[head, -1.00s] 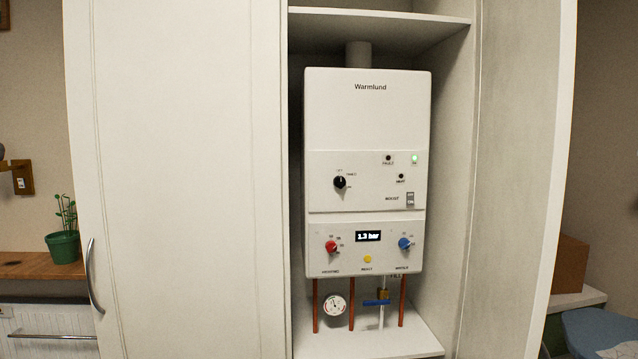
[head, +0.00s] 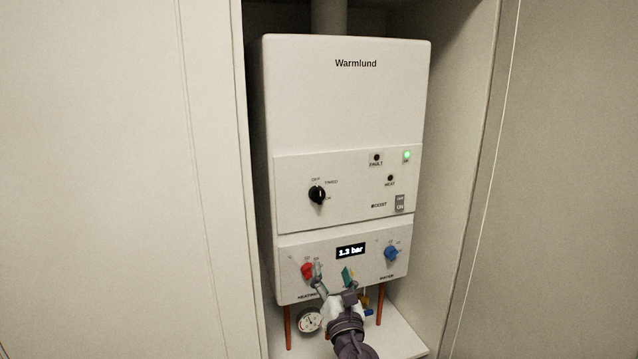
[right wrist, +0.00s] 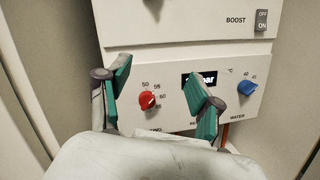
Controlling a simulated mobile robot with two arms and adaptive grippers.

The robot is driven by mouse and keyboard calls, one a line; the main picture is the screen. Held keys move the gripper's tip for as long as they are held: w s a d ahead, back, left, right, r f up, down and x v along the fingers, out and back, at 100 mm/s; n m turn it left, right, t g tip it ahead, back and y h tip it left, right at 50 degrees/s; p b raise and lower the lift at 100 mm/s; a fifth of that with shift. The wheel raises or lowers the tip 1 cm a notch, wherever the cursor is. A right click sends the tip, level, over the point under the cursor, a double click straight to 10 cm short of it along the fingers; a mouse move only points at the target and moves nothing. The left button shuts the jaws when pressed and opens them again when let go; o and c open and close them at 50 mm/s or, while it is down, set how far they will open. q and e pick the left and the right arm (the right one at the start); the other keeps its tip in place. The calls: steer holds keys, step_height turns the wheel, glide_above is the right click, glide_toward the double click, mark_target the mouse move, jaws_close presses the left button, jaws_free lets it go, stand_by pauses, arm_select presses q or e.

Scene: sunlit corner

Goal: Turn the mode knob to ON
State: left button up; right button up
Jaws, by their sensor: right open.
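The black mode knob (head: 317,195) is on the left of the white Warmlund boiler's (head: 345,110) upper panel. OFF, TIMED and ON are printed around it. Its pale mark seems to point up toward OFF, but it is small. In the right wrist view only the knob's dark lower edge (right wrist: 152,3) shows at the top. My right gripper (head: 333,277) is open and empty, in front of the lower panel, below the mode knob. In the right wrist view its green-padded fingers (right wrist: 160,88) stand on either side of the red knob. My left gripper is out of view.
The red heating knob (head: 307,270), the blue water knob (head: 391,254) and the pressure display (head: 350,251) are on the lower panel. A BOOST switch (head: 400,203) sits at the right. Cupboard walls (head: 465,150) flank the boiler. Pipes and a gauge (head: 309,321) hang below.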

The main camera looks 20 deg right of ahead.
steer(key=n+t, duration=0.2)
glide_toward(319, 199)
steer(key=p+x, duration=0.3)
steer(key=x, duration=0.5)
steer(key=shift+w+r, duration=0.1)
steer(key=shift+w, duration=0.05)
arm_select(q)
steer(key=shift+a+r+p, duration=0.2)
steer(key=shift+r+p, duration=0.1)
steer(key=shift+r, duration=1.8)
arm_select(e)
steer(key=shift+w+d+r, duration=0.1)
steer(key=shift+w+r, duration=0.1)
steer(key=shift+w, duration=0.4)
steer(key=shift+c, duration=0.2)
steer(key=c, duration=1.1)
